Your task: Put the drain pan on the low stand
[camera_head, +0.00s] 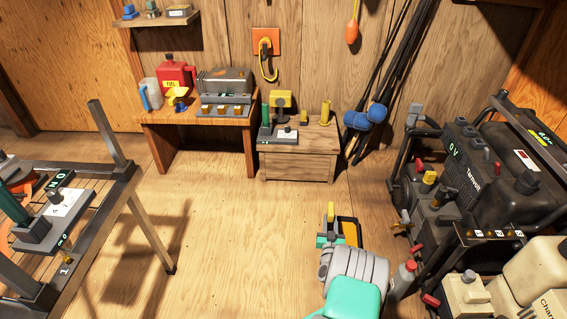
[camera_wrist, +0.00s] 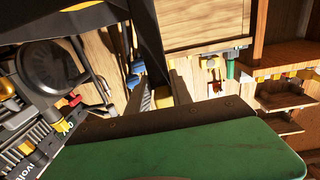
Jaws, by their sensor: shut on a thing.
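My gripper (camera_head: 336,226) is low over the floor in front of my arm, at the lower middle of the head view. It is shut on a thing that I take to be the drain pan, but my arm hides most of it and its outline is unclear. I see no other pan in the head view. A low wooden box-like stand (camera_head: 298,166) is against the back wall, beyond my gripper and a little left. A grey tray-like piece with green and yellow items is on its top. The stand's wood also seems to show in the wrist view (camera_wrist: 205,22).
A workbench (camera_head: 200,118) with a red can (camera_head: 174,78) and a grey box is left of the stand. Rods (camera_head: 390,70) lean on the wall. A black generator (camera_head: 480,170) and bottles crowd the right. A metal-framed table (camera_head: 128,178) is at left. The middle floor is clear.

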